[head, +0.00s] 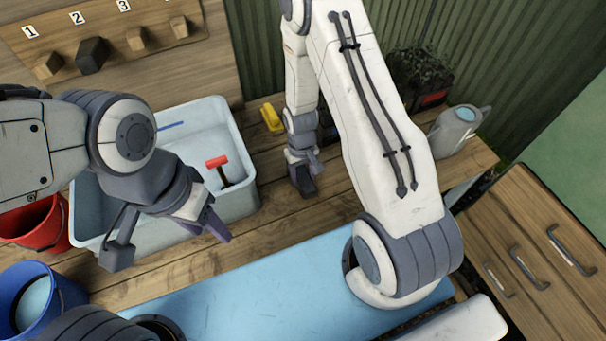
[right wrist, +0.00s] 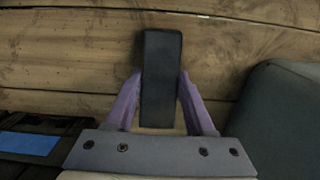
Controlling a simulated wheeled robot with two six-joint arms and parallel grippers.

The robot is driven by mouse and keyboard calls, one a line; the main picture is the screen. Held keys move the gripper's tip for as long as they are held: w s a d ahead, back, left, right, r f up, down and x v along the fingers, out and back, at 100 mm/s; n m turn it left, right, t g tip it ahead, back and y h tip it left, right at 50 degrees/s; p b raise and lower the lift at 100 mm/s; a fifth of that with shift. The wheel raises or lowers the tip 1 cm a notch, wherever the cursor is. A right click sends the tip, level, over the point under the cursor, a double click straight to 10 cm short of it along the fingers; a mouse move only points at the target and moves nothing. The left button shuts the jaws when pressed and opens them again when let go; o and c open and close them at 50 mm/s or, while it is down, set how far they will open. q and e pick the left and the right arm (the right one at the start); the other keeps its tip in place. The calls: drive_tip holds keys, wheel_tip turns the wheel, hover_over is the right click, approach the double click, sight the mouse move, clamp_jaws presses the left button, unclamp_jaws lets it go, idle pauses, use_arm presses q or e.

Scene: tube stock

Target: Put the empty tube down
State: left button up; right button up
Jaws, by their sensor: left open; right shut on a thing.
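Whether the tube is empty cannot be seen. Its far end is close to the planks; I cannot tell if it touches them. My left gripper (head: 170,235) is open and empty, above the front edge of the pale basin (head: 240,205).
A red-handled tool (head: 217,162) stands in the basin. A yellow object (head: 271,118) lies left of my right gripper. A watering can (head: 458,130) and a black planter (head: 425,85) stand right. Red (head: 45,230) and blue (head: 68,297) buckets are at left. A blue mat (head: 270,280) lies in front.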

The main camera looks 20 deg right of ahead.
drive_tip(key=shift+f, duration=0.15)
drive_tip(key=o, duration=1.3)
